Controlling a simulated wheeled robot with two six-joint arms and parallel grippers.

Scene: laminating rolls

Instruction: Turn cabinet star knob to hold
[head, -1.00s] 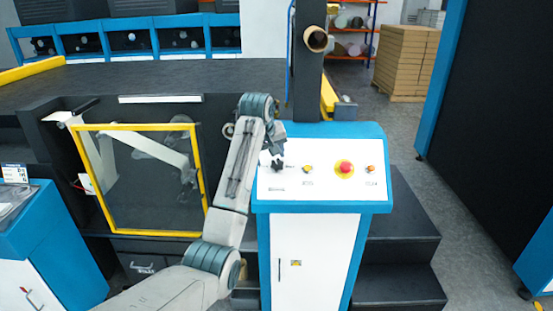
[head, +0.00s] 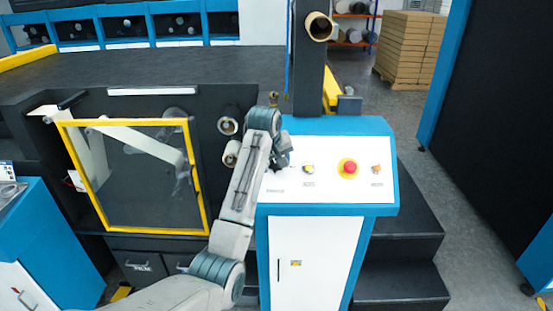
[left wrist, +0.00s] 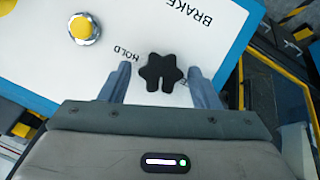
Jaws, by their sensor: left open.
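The black star knob (left wrist: 160,72) sits on the white sloping panel of the blue cabinet (head: 335,128). In the left wrist view it lies between the two fingertips of my left gripper (left wrist: 162,72), which is open with a finger on either side and a gap to each. The word HOLD is printed beside the knob, and BRAKE is printed farther off. In the head view my left gripper (head: 281,158) is at the panel's left end and hides the knob. My right gripper is in neither view.
The panel also bears a yellow button (head: 308,169), a red emergency button on yellow (head: 348,167) and an orange knob (head: 376,169). A yellow-framed clear door (head: 190,150) stands left of my arm. Dark steps (head: 405,240) lie to the right of the cabinet.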

